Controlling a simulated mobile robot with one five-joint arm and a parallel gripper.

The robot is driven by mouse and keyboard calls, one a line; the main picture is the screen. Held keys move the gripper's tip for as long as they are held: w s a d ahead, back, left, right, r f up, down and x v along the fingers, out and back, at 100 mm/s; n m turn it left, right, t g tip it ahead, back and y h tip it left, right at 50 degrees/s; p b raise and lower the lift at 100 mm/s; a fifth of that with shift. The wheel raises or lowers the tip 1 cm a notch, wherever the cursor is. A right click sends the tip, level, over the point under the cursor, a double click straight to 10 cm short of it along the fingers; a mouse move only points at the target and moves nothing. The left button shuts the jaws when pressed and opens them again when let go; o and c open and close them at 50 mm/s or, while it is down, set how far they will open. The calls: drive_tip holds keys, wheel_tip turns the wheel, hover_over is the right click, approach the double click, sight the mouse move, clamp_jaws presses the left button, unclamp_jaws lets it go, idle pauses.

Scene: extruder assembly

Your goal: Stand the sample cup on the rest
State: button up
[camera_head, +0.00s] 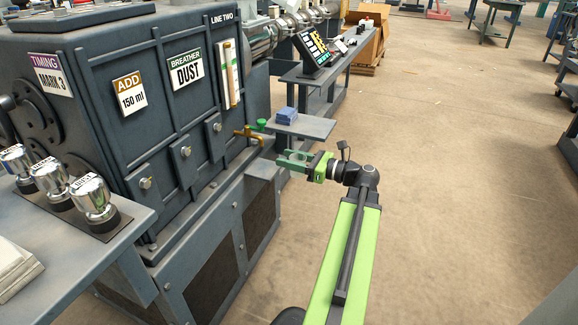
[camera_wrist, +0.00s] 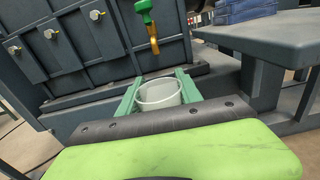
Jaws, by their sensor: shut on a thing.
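The sample cup (camera_wrist: 158,97) is a pale, open-topped cup, upright between the two green fingers in the wrist view. My gripper (camera_wrist: 160,80) is shut on it, one finger along each side. In the head view my gripper (camera_head: 285,159) is in front of the machine, nearer than the drain tap, and the cup (camera_head: 299,156) shows only faintly between the fingers. The tap (camera_wrist: 149,25) has a green handle and a brass spout, beyond and above the cup. A flat grey shelf (camera_head: 312,129) stands beside it; I cannot tell whether this is the rest. The cup's contents are unclear.
A folded blue cloth (camera_head: 287,115) lies on the shelf, whose edge (camera_wrist: 285,50) is close on the right in the wrist view. The dark machine (camera_head: 100,110) fills the left. Open floor (camera_head: 450,190) lies to the right.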

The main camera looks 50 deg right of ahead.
drive_tip(key=shift+f+b+x, duration=0.2)
drive_tip(key=shift+x, duration=2.75)
drive_tip(key=shift+f+b+x, duration=0.15)
drive_tip(key=shift+x, duration=2.85)
drive_tip(key=shift+f, duration=0.1)
drive_tip(key=shift+f+b, duration=0.25)
drive_tip(key=shift+b, duration=0.1)
drive_tip(key=shift+r, duration=0.1)
drive_tip(key=o, duration=1.4)
